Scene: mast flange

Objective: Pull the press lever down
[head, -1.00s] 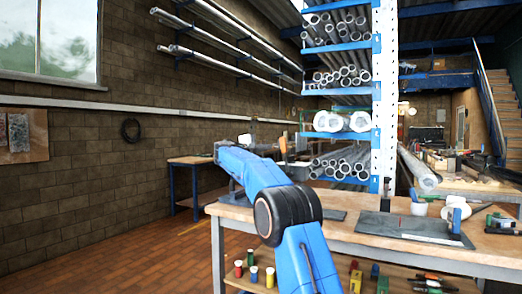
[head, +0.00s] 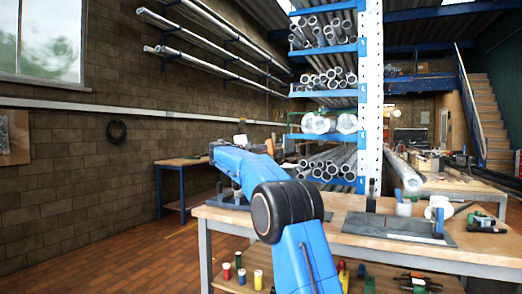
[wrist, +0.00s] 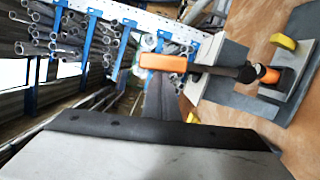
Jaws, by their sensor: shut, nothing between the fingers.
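The press lever shows in the wrist view with an orange grip (wrist: 163,63) and a dark shaft that runs right to an orange part (wrist: 268,75) on the grey press (wrist: 297,68). The press stands on a wooden bench top (wrist: 265,25). My gripper (wrist: 160,88) is shut and empty, its dark fingers pointing up the picture towards the orange grip. The fingertips look close to the grip, but I cannot tell whether they touch it. In the head view my blue arm hides the gripper and most of the press.
A wooden bench (head: 340,226) stands ahead with a dark plate (head: 400,226) and small tools on its right side. Coloured bottles (head: 241,276) stand on its lower shelf. A blue pipe rack (head: 325,92) rises behind. Open brick floor (head: 110,250) lies to the left.

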